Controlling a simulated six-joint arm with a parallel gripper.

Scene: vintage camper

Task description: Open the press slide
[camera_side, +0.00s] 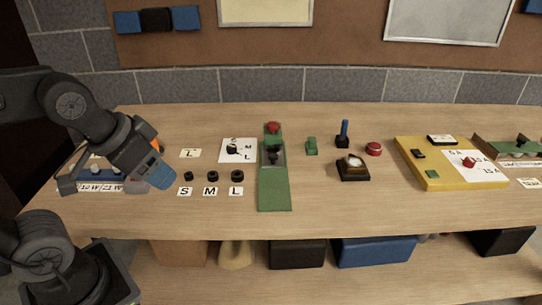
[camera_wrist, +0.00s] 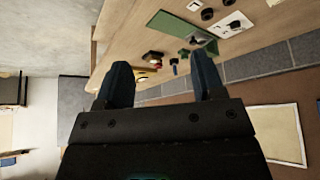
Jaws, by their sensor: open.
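The press is a green strip (camera_side: 275,192) lying lengthwise on the bench, with a grey slide section (camera_side: 265,160) carrying a dark knob and a red knob (camera_side: 273,127) at its far end. The green strip also shows at the top of the wrist view (camera_wrist: 178,25). I cannot tell how far the slide is moved. My gripper (camera_side: 155,178) is over the left part of the bench, well to the left of the press and apart from it. In the wrist view its two blue fingers (camera_wrist: 162,80) stand wide apart with nothing between them.
Between my gripper and the press lie several black rings (camera_side: 212,177) with S, M, L cards and a white dial card (camera_side: 238,150).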

